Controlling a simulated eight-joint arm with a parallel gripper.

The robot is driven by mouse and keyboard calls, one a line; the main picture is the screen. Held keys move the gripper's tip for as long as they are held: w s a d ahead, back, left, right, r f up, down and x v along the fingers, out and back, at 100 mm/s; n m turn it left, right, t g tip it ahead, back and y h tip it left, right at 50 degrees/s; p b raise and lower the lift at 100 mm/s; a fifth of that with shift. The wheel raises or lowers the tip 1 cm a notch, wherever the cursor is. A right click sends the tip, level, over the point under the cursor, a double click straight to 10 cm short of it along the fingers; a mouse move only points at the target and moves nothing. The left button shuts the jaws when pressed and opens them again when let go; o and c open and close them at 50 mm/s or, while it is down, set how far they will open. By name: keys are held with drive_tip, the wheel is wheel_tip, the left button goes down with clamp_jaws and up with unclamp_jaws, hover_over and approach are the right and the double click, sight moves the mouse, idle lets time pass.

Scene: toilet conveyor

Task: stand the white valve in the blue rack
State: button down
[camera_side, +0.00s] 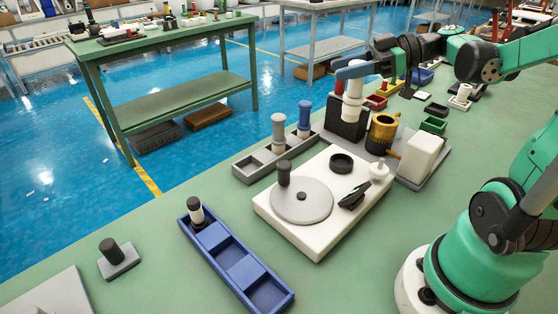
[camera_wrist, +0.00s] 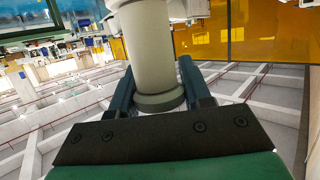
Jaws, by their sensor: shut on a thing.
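My gripper (camera_side: 354,72) is shut on the white valve (camera_side: 352,102), a pale upright cylinder at the back of the green bench. In the wrist view the valve (camera_wrist: 150,50) sits between my two dark fingers (camera_wrist: 158,92), its flanged end towards the palm. In the side view it overlaps a black block (camera_side: 346,127); I cannot tell whether its lower end touches the block. The blue rack (camera_side: 242,270) is a long tray with several compartments at the front.
A grey rack (camera_side: 251,168) holds a grey valve (camera_side: 279,132) and a blue valve (camera_side: 304,118). A white slab (camera_side: 318,240) with a round disc (camera_side: 302,200) lies between my gripper and the blue rack. A brass pot (camera_side: 381,133) and white block (camera_side: 423,155) stand right of the black block.

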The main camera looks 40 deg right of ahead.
wheel_tip(320, 180, up, 8)
drive_tip(key=f, duration=0.1)
drive_tip(key=s+a+f+n+g+y, duration=0.15)
drive_tip(key=a+n+g, duration=0.55)
drive_tip(key=a, duration=0.8)
drive_tip(key=a+n+g+y, duration=0.2)
drive_tip(key=a+n+g, duration=0.5)
drive_tip(key=a, duration=0.7)
drive_tip(key=shift+m+g, duration=0.5)
drive_tip(key=shift+m, duration=0.2)
drive_tip(key=shift+w+f, duration=0.15)
drive_tip(key=shift+f, duration=9.75)
drive_tip(key=shift+f, duration=0.1)
drive_tip(key=shift+c, duration=2)
unclamp_jaws()
